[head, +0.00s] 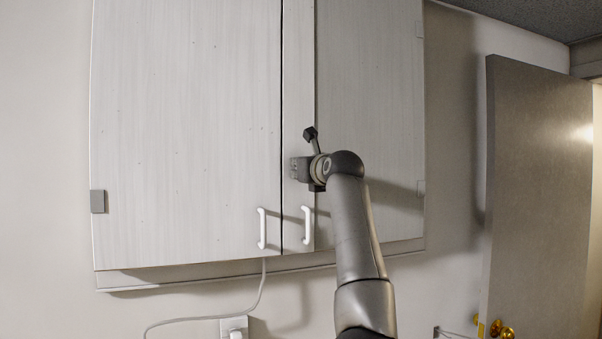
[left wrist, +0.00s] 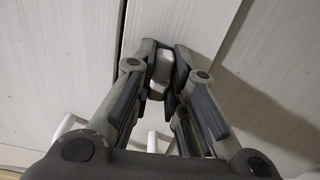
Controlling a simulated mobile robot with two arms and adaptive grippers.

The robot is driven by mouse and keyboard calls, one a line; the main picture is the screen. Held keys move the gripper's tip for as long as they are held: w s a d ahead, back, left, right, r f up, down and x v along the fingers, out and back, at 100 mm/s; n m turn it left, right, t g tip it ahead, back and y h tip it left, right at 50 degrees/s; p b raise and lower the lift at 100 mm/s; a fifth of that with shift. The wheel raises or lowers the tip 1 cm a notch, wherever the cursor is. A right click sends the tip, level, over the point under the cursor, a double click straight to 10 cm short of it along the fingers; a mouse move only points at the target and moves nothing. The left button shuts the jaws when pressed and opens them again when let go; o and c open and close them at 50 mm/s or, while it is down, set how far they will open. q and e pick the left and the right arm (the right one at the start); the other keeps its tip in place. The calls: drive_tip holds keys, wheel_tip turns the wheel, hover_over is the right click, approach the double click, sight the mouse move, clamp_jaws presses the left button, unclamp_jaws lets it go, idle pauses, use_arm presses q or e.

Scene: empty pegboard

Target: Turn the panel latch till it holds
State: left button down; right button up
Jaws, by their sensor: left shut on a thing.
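A pale wood-grain wall cabinet (head: 185,130) has a narrow vertical strip (head: 298,80) near its middle. My left gripper (head: 298,170) is at this strip, above two white handles. In the left wrist view the left gripper's fingers (left wrist: 163,72) are closed on a small whitish piece, the panel latch (left wrist: 162,66), against the strip. Only part of the latch shows between the fingertips. In the head view my gripper hides it, so its angle cannot be told. My right gripper is in neither view.
White bar handles, left (head: 262,228) and right (head: 307,226), stick out below my gripper. A grey hinge (head: 97,201) is on the cabinet's left edge. A white cord (head: 258,290) hangs below to an outlet. A grey room door (head: 540,180) stands at the right.

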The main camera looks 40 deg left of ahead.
use_arm(q)
drive_tip(key=shift+m, duration=0.3)
idle(0.4)
drive_tip(key=c, duration=1.5)
unclamp_jaws()
drive_tip(key=shift+o, duration=0.3)
drive_tip(key=v, duration=1.2)
